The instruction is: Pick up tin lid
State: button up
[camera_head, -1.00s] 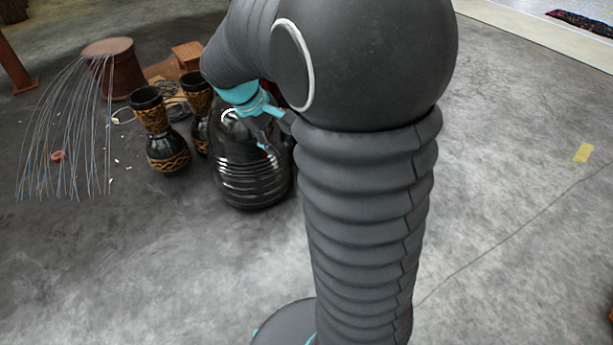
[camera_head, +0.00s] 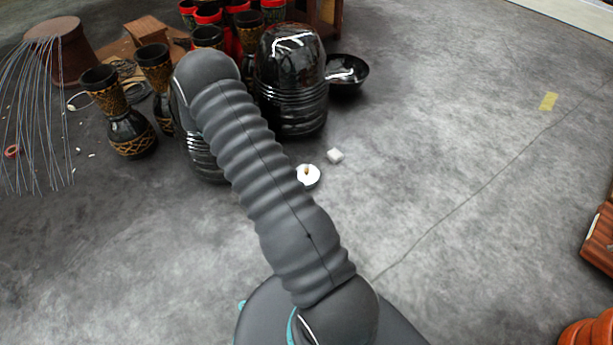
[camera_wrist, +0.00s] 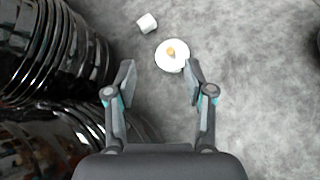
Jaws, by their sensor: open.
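The tin lid (camera_head: 309,179) appears as a small white disc with an orange-brown bit at its middle. It lies on the grey floor, partly covered by my arm in the head view. In the wrist view the tin lid (camera_wrist: 171,64) is just beyond and between the fingertips of my gripper (camera_wrist: 159,76), nearer the right finger. My gripper is open and empty. In the head view my gripper is hidden behind my arm. How high the fingers are above the lid I cannot tell.
A small white block (camera_head: 335,156) lies beside the lid; it also shows in the wrist view (camera_wrist: 147,23). A large shiny black drum (camera_head: 292,85) stands close behind. Goblet drums (camera_head: 131,134) stand at the left.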

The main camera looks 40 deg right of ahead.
aim_at(305, 170)
jog(key=d+f+n+h+b, duration=0.1)
jog(key=d+f+n+h, duration=0.25)
jog(key=f, duration=1.45)
jog(key=shift+n+y, duration=0.25)
jog(key=shift+y, duration=0.1)
jog(key=x, duration=0.9)
jog(key=shift+s+a+f, duration=0.15)
jog(key=shift+s+f, duration=0.05)
jog(key=shift+f, duration=0.05)
jog(key=shift+s+d+f+b, duration=0.1)
jog(key=shift+s+d+f, duration=0.2)
jog(key=shift+d+f, duration=0.3)
jog(key=shift+s+d+f+b, duration=0.1)
jog(key=shift+s+d+f, duration=0.25)
jog(key=shift+d, duration=0.45)
jog(key=shift+s+d+f+b, duration=0.1)
jog(key=shift+s+d+f, duration=0.2)
jog(key=shift+d+f, duration=0.3)
jog(key=shift+r, duration=0.15)
grip_shut()
